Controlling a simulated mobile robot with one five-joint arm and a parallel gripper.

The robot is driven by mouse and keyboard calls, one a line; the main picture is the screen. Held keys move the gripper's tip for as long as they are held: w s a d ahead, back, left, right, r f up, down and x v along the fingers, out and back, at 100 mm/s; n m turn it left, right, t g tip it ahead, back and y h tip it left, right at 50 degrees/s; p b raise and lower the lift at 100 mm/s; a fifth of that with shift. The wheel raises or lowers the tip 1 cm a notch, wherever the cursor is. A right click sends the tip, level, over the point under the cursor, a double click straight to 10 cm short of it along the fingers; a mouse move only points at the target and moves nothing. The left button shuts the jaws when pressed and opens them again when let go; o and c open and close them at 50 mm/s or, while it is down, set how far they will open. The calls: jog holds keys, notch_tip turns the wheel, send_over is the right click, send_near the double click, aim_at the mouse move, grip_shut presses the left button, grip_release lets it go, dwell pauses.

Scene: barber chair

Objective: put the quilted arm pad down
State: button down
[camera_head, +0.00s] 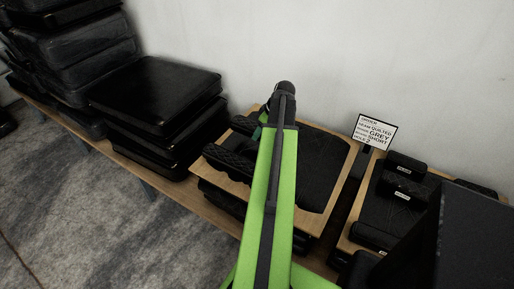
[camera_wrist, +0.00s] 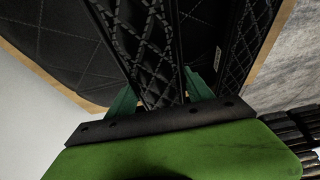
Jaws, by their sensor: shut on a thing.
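In the wrist view, my gripper (camera_wrist: 161,92) is shut on a black quilted arm pad (camera_wrist: 150,45), its teal fingers on either side of the pad's near end. The pad runs away from the gripper over a wooden-edged board that bears black padding. I cannot tell whether the pad touches the board. In the head view, my green arm hides most of the gripper and much of the board (camera_head: 333,205). A dark quilted pad (camera_head: 228,161) shows left of the arm, and another dark piece (camera_head: 243,124) shows behind it; which one is held is unclear.
Black cushions (camera_head: 155,92) are stacked left of the board, with more stacks farther left. A second board (camera_head: 357,212) with several black pads stands at the right, beside an order card (camera_head: 376,131) reading quilted, grey, short. A white wall (camera_head: 300,50) closes off the back.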

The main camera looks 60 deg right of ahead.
aim_at(249, 145)
jog(key=w+f, duration=0.1)
jog(key=w+f+b, duration=0.1)
jog(key=w, duration=0.1)
jog(key=shift+w+a+f, duration=0.25)
jog(key=shift+a+f, duration=0.05)
jog(key=shift+a, duration=0.05)
jog(key=shift+w+a+b, duration=0.1)
jog(key=shift+w+b, duration=0.2)
jog(key=shift+w, duration=0.1)
notch_tip(249, 145, down, 4)
jog(key=b, duration=0.4)
jog(key=shift+f, duration=0.2)
jog(key=shift+r, duration=0.2)
jog(key=shift+f, duration=0.1)
jog(key=shift+c, duration=2.1)
grip_release()
